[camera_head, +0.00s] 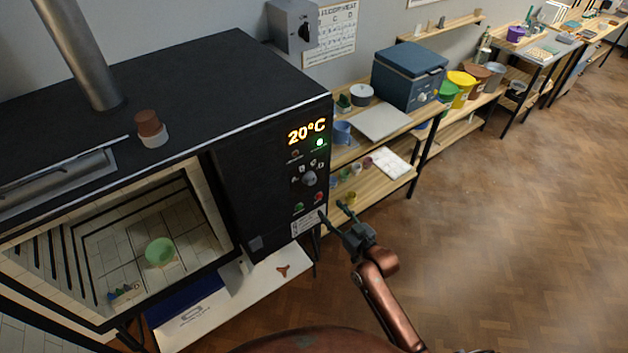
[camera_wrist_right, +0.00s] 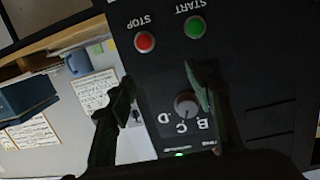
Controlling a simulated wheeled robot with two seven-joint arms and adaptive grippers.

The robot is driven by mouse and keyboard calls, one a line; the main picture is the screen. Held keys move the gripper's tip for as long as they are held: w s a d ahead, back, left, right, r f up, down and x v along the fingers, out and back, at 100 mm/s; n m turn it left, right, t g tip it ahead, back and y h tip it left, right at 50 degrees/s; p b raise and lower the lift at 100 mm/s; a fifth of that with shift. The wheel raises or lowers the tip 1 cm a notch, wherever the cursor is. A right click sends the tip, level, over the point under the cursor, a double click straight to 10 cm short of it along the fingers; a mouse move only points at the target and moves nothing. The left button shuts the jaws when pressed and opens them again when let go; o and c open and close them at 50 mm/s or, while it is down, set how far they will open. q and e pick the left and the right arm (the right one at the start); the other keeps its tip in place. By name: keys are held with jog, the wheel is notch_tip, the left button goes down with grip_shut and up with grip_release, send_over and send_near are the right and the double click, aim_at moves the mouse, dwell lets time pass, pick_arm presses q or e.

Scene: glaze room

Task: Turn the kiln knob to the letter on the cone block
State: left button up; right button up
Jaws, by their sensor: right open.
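The kiln knob (camera_head: 309,178) is a grey dial on the black control panel, below the 20°C display. In the right wrist view the knob (camera_wrist_right: 186,105) shows upside down with letters B, C and D near it; its exact setting is hard to tell. My right gripper (camera_head: 332,210) is open, below and right of the knob, apart from it in the head view. In the wrist view its fingers (camera_wrist_right: 158,80) stand on either side of the knob. A small block with coloured cones (camera_head: 124,293), likely the cone block, sits inside the kiln; its letter is unreadable. My left gripper is not in view.
A green start button (camera_wrist_right: 195,27) and a red stop button (camera_wrist_right: 145,42) sit beside the knob. A wooden shelf with a blue box (camera_head: 409,75) stands right of the kiln. The floor (camera_head: 500,230) at right is clear.

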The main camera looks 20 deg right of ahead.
jog(key=t+y, duration=0.1)
send_near(312, 181)
jog(key=w, duration=0.2)
jog(key=shift+n, duration=0.4)
jog(key=p+x, duration=0.1)
jog(key=x, duration=0.6)
jog(key=shift+w+a, duration=0.1)
jog(key=shift+a, duration=0.2)
jog(key=c, duration=1.1)
